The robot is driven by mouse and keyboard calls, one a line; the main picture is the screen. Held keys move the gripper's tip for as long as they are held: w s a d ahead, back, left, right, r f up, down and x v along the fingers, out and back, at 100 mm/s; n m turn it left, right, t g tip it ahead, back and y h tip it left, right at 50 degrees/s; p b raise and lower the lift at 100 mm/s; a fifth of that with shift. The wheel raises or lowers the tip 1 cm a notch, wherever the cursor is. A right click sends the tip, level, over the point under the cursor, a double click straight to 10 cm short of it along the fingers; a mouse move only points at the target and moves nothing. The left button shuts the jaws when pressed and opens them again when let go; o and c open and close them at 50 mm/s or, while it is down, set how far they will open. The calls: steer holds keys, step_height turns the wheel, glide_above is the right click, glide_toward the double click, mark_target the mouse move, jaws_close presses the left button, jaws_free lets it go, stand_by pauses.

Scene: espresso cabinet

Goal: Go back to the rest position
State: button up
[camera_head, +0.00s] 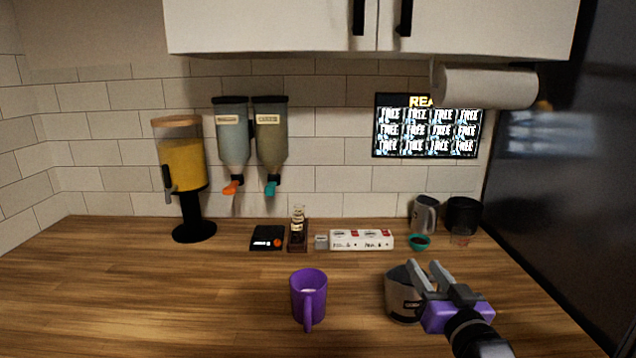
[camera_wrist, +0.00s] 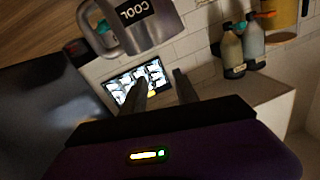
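My gripper (camera_head: 426,270) is at the lower right of the head view, above the counter, with its two fingers apart. In the wrist view the gripper (camera_wrist: 162,85) also shows apart fingers with nothing held between them. A metal pitcher (camera_head: 398,302) stands on the counter just left of the gripper, partly hidden by it. In the wrist view a metal pitcher (camera_wrist: 152,28) with a "COOL" label shows beyond the fingers, cut by the frame edge. A purple mug (camera_head: 308,293) stands upright on the counter further left.
The wooden counter (camera_head: 150,305) is clear at front left. Along the back stand a juice dispenser (camera_head: 187,170), a black scale (camera_head: 267,238), a white labelled box (camera_head: 362,240) and another pitcher (camera_head: 425,213). A dark tall panel (camera_head: 560,190) bounds the right; cabinets (camera_head: 270,25) hang above.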

steer(key=s+f+g, duration=0.1)
steer(key=s+f, duration=0.4)
steer(key=s, duration=1.1)
steer(key=s+f+g+h, duration=0.1)
steer(key=s+f, duration=0.4)
steer(key=s, duration=1.2)
steer(key=s+f+g+h, duration=0.1)
steer(key=s+f, duration=0.4)
steer(key=s, duration=1.2)
steer(key=shift+a+n, duration=0.3)
steer(key=shift+f, duration=0.1)
